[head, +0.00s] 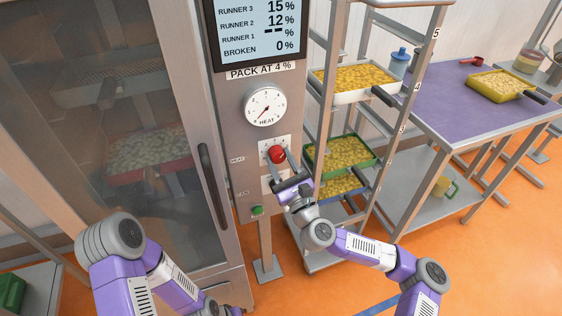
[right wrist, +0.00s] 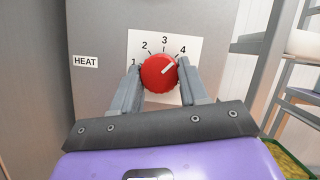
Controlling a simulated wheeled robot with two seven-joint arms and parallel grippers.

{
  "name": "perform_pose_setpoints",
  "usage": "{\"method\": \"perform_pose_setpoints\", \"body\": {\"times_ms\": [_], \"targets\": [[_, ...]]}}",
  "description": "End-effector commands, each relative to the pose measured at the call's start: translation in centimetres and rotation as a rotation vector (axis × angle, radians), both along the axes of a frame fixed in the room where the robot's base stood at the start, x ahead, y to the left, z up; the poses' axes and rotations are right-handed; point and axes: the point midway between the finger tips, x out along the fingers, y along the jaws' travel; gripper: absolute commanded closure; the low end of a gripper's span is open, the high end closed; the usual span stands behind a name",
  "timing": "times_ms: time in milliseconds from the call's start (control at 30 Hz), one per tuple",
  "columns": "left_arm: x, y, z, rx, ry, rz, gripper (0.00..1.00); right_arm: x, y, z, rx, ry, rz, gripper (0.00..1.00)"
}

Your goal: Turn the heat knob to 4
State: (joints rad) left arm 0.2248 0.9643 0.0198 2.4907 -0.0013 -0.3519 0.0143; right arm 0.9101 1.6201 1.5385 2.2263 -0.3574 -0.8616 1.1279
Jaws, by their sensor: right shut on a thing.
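The red heat knob (right wrist: 158,73) sits on a white plate with a number scale (right wrist: 140,41) beside a HEAT label (right wrist: 86,62). Its white mark points up and right, roughly toward the 4 or slightly past it. The knob also shows in the head view (head: 277,154). My right gripper (right wrist: 160,84) is shut on the knob, one finger on each side; in the head view it reaches the panel from below (head: 284,172). My left arm is at the lower left of the head view; its gripper is not in view.
A round HEAT dial (head: 265,107) above the knob has its needle toward the lower left. A sign reads PACK AT 4 % (head: 261,71). A green button (head: 257,211) is below. A glass-doored cabinet stands left; a rack with trays (head: 341,156) stands close on the right.

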Motion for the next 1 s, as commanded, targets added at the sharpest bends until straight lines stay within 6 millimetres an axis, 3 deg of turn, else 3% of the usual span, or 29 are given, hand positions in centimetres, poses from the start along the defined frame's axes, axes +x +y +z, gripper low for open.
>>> {"method": "perform_pose_setpoints", "body": {"times_ms": [233,267,433,767,1000], "targets": [[0.0,0.0,0.0,0.0,0.0,0.0,0.57,0.0,-0.1,0.3,0.001,-0.007,-0.003,0.87],[0.0,0.0,0.0,0.0,0.0,0.0,0.57,0.0,-0.1,0.3,0.001,-0.008,-0.003,0.55],[0.0,0.0,0.0,0.0,0.0,0.0,0.57,0.0,0.0,0.2,0.0,-0.006,-0.001,0.31],[0.0,0.0,0.1,0.0,0.0,0.0,0.57,-0.3,-0.2,0.0,-0.001,-0.003,-0.001,0.31],[0.0,0.0,0.7,0.0,0.0,0.0,0.57,-3.4,-1.5,-1.3,0.001,-0.001,-0.001,0.31]]}}
